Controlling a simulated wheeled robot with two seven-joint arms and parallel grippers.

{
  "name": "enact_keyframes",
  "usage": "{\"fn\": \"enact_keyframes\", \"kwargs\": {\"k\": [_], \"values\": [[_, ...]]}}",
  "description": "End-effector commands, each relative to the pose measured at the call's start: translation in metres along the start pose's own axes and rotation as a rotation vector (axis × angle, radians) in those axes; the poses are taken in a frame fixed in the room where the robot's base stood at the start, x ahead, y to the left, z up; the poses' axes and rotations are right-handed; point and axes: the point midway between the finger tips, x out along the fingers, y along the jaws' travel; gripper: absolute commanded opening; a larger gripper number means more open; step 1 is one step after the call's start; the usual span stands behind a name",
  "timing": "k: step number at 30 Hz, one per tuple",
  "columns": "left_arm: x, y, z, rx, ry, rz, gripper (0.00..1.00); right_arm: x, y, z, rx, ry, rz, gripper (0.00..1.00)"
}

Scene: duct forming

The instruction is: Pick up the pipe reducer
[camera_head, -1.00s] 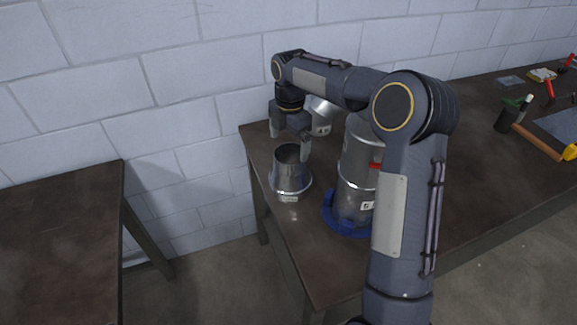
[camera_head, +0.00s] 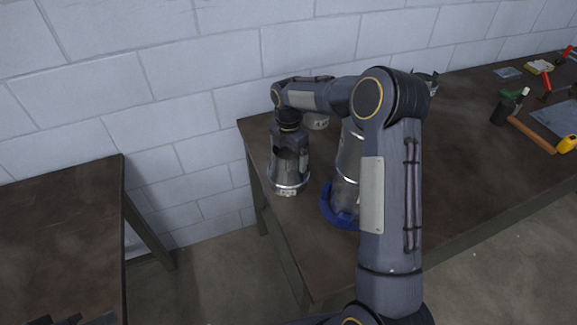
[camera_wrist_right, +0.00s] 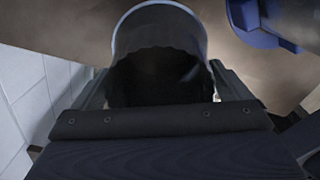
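The pipe reducer (camera_head: 289,182) is a shiny metal piece with a flared lower rim, standing upright near the left end of the dark table. My right gripper (camera_head: 290,164) points down over it, with its fingers on either side of its upper part. In the right wrist view the reducer (camera_wrist_right: 160,20) sits between the two fingers (camera_wrist_right: 160,88); its inside is dark. Whether the fingers press on it or leave a small gap cannot be told. My left gripper cannot be made out; only dark parts show at the bottom left edge.
A tall metal duct in a blue ring base (camera_head: 338,212) stands just right of the reducer, partly behind my right arm. Another metal piece (camera_head: 317,122) lies behind. A hammer (camera_head: 535,138) and other tools lie far right. A second table (camera_head: 60,220) stands left across a gap.

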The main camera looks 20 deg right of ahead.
Motion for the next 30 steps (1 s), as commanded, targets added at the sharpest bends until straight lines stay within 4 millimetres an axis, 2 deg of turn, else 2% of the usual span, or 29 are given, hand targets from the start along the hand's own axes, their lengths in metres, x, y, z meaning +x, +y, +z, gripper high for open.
{"fn": "enact_keyframes", "kwargs": {"k": [1, 11, 20, 23, 30], "values": [[0.000, 0.000, 0.000, 0.000, 0.000, 0.000, 0.36, 0.000, 0.000, 0.000, 0.000, 0.000, 0.000, 0.90], [0.000, 0.000, 0.000, 0.000, 0.000, 0.000, 0.36, -0.001, 0.000, 0.000, 0.000, 0.000, 0.000, 0.47], [0.002, -0.001, 0.001, 0.000, 0.000, 0.000, 0.36, -0.007, 0.001, 0.000, 0.000, -0.001, 0.003, 0.47], [0.005, -0.002, 0.003, 0.000, 0.000, 0.000, 0.36, -0.021, 0.001, 0.000, 0.001, -0.001, 0.006, 0.47], [0.012, -0.006, 0.006, 0.000, 0.000, 0.000, 0.36, -0.070, 0.001, 0.000, 0.000, -0.002, 0.006, 0.47]]}}
